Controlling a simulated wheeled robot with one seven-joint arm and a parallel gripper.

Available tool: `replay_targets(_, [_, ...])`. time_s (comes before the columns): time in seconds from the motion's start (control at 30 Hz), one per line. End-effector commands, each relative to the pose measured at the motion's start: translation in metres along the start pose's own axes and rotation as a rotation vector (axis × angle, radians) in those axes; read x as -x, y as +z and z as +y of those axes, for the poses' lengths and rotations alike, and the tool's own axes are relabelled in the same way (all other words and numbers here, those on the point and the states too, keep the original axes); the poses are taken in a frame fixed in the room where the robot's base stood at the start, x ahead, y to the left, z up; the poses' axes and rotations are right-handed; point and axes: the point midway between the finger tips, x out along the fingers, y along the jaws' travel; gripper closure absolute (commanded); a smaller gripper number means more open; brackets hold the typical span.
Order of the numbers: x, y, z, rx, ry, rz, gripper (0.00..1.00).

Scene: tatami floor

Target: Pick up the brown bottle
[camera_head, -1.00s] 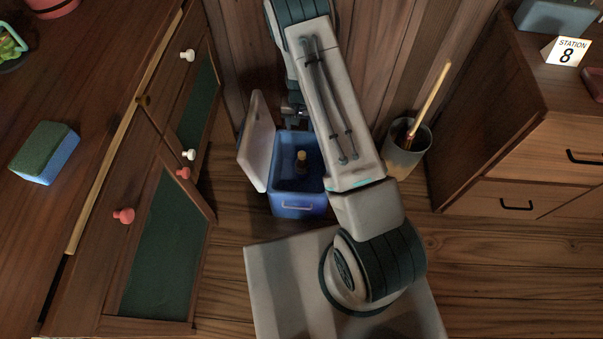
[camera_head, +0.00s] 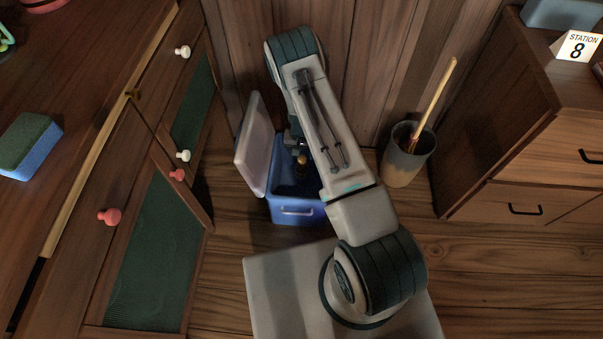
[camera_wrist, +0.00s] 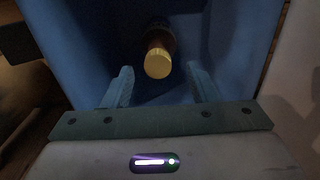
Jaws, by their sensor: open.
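The brown bottle (camera_head: 302,160) stands inside the open blue cooler box (camera_head: 297,211), and only its yellow-gold cap and upper part show in the head view. In the wrist view the bottle (camera_wrist: 158,60) is seen from above, cap towards me, its lower body dark. My gripper (camera_wrist: 160,84) is open, with one finger on each side of the line to the bottle. The bottle is a little beyond the fingertips, and I cannot tell the exact gap. In the head view my gripper is mostly hidden behind my arm, above the cooler.
The cooler's pale lid (camera_head: 258,145) stands open on its left side. A grey bucket (camera_head: 406,165) with a wooden-handled tool stands to the right. Wooden cabinets stand on both sides, the left one with a sponge (camera_head: 29,145) on top. A plank wall is behind.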

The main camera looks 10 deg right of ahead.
Motion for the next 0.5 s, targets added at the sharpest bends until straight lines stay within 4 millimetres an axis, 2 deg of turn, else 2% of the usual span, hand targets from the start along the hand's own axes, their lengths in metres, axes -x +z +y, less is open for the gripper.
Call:
replay_targets(0.03, [-0.014, 0.001, 0.002, 0.000, 0.001, -0.002, 0.47])
replay_targets(0.2, [-0.036, 0.002, 0.002, 0.001, 0.000, -0.001, 0.47])
replay_targets(0.47, [-0.037, 0.001, 0.002, 0.001, 0.000, 0.000, 0.47])
replay_targets(0.5, [-0.037, 0.001, 0.002, 0.001, 0.000, 0.000, 0.58])
